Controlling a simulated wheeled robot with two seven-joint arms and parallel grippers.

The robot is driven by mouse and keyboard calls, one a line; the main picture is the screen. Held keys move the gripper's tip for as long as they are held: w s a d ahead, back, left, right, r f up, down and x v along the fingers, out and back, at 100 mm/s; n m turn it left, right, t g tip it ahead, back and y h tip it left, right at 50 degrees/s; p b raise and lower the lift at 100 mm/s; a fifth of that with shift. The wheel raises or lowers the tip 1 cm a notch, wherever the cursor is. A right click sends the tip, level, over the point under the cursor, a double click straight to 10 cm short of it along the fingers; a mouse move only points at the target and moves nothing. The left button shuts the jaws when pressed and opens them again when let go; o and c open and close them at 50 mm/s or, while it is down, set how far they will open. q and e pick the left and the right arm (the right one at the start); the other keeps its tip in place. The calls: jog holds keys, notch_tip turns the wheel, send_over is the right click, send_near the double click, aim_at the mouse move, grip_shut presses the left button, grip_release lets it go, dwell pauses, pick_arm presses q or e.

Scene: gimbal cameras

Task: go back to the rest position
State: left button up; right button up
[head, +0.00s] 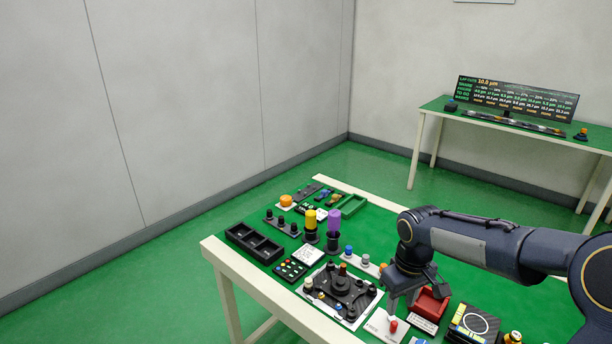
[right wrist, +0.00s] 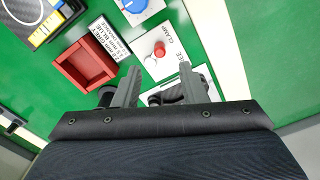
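My right gripper (head: 402,302) hangs above the near part of the green-topped table (head: 400,213), its arm coming in from the right. In the right wrist view its two fingers (right wrist: 168,82) stand well apart, with no object held. A white plate with a red knob (right wrist: 159,49) lies below and just beyond the fingertips. A black part (right wrist: 180,92) shows between the fingers, partly hidden by the gripper. My left arm and left gripper are not in view.
A red open box (head: 428,303) stands close to the gripper. A black station on a white plate (head: 343,288), a black tray (head: 254,243) and yellow and purple cylinders (head: 334,219) stand to its left. A second table (head: 520,131) with a display board (head: 517,98) stands behind.

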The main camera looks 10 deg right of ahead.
jog(key=s+a+r+m+t+y+p, duration=0.1)
jog(key=s+a+r, duration=0.3)
jog(key=s, duration=0.7)
jog(key=s+a+r+m+t+y+p, duration=0.1)
jog(key=s+a+r+m+t+y, duration=0.1)
jog(key=s, duration=0.8)
notch_tip(320, 180, up, 2)
jog(key=a+m+t, duration=0.1)
jog(key=a+t, duration=0.1)
jog(key=shift+s+m+t+y, duration=0.3)
jog(key=shift+s+m+y, duration=0.1)
